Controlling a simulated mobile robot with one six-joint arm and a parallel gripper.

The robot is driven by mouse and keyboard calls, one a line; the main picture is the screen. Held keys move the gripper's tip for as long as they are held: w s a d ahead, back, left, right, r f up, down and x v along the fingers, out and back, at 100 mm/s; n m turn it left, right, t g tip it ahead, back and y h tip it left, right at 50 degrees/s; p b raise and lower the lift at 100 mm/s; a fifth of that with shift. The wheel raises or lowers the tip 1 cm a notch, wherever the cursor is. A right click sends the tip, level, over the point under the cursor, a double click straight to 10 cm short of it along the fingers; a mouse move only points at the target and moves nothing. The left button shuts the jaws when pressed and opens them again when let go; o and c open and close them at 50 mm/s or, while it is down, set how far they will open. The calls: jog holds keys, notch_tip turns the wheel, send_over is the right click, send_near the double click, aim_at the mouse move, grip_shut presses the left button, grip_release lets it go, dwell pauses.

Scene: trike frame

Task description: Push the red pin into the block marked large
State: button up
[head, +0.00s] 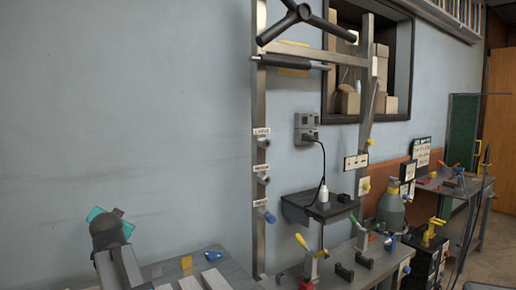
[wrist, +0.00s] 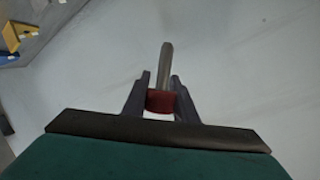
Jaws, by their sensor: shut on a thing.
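My gripper (wrist: 160,88) is shut on the red pin (wrist: 160,101) in the wrist view. Its red part sits between the dark fingers, and its grey metal shank (wrist: 166,62) points away from me. In the head view my arm's teal end is at the lower left, but its fingers and the pin cannot be made out. The block marked large (head: 262,143) is a small grey piece on the upright metal post, under the top label. It is well to the right of my arm and apart from it. The block does not show in the wrist view.
Below are the medium block (head: 263,180) and a third labelled block with a blue piece (head: 267,216). A yellow block (head: 186,262) and a blue piece (head: 213,256) lie on the bench. A black shelf (head: 310,212) juts out right of the post. Bare wall lies left of the post.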

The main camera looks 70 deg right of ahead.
jog(key=s+d+r+m+g+h, duration=0.2)
jog(key=s+d+r+m, duration=0.2)
jog(key=s+d, duration=0.4)
jog(key=s+d+r+m+g+h+p, duration=0.1)
jog(key=s+d+r+m+g+h, duration=0.1)
jog(key=s+d+r+m, duration=0.45)
jog(key=s+d+r+m+g+h, duration=0.1)
jog(key=s+d+m+h, duration=0.15)
jog(key=s+d, duration=0.75)
jog(key=s+d+r+m+g, duration=0.3)
jog(key=s+d, duration=0.1)
jog(key=s, duration=0.4)
jog(key=s+d+r+m+g+h, duration=0.1)
jog(key=s+d+r+m+g, duration=0.1)
jog(key=s, duration=0.7)
jog(key=s+d+r+m+g+h+p, duration=0.1)
jog(key=s+d+r+m+g, duration=0.2)
jog(key=s+d+r+m, duration=0.2)
jog(key=s+d+r, duration=0.1)
jog(key=s+d, duration=0.1)
jog(key=s, duration=0.1)
jog(key=shift+s+d+g, duration=0.2)
jog(key=shift+d+g, duration=0.1)
jog(key=shift+d, duration=0.1)
jog(key=shift+f+b, duration=0.2)
jog(key=shift+b, duration=0.7)
